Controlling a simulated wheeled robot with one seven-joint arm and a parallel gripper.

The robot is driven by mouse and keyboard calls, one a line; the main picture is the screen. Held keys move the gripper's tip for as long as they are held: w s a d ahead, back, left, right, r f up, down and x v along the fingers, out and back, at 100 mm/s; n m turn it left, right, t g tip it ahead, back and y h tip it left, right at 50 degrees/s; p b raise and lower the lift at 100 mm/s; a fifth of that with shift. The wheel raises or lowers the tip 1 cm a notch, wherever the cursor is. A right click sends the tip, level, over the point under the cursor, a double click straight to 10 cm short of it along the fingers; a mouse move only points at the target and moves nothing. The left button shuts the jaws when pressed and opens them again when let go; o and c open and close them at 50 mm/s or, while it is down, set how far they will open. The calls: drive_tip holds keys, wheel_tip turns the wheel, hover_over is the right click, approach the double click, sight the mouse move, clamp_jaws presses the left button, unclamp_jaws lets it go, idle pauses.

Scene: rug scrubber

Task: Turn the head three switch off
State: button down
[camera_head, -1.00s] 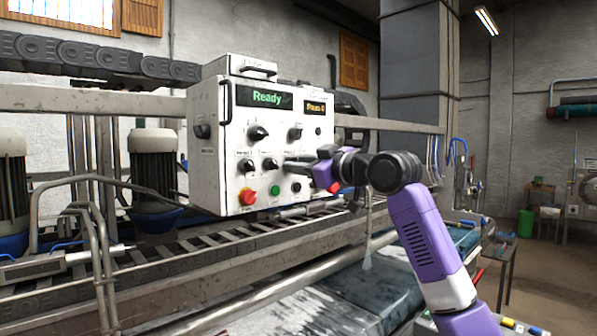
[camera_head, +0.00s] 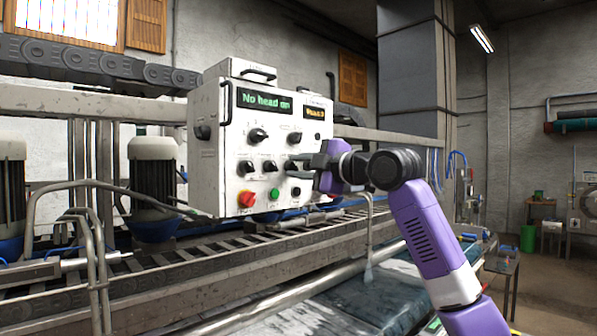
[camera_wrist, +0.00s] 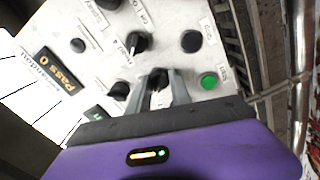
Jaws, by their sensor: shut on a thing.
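The white control panel (camera_head: 230,150) stands at centre in the head view, with two black knobs on top and a lower row of head switches. The first switch (camera_head: 245,167) and second switch (camera_head: 269,166) are visible and free. My gripper (camera_head: 296,163) reaches in from the right at the third place in that row and hides the head three switch there. In the wrist view, my fingers (camera_wrist: 160,88) are closed on both sides of a black knob (camera_wrist: 158,78), the head three switch. The panel display (camera_head: 264,101) reads "No head on".
Close below the switches are a red emergency button (camera_head: 246,199), a green button (camera_head: 274,193) and a black button (camera_head: 296,190). The green button (camera_wrist: 208,81) lies beside my fingers in the wrist view. A conveyor frame (camera_head: 200,260) runs below the panel.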

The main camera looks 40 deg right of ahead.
drive_tip(key=shift+n, duration=0.6)
drive_tip(key=c, duration=1.2)
unclamp_jaws()
drive_tip(key=shift+o, duration=0.2)
drive_tip(key=s+b, duration=0.2)
drive_tip(key=s, duration=0.5)
drive_tip(key=shift+s, duration=0.4)
drive_tip(key=shift+d, duration=0.1)
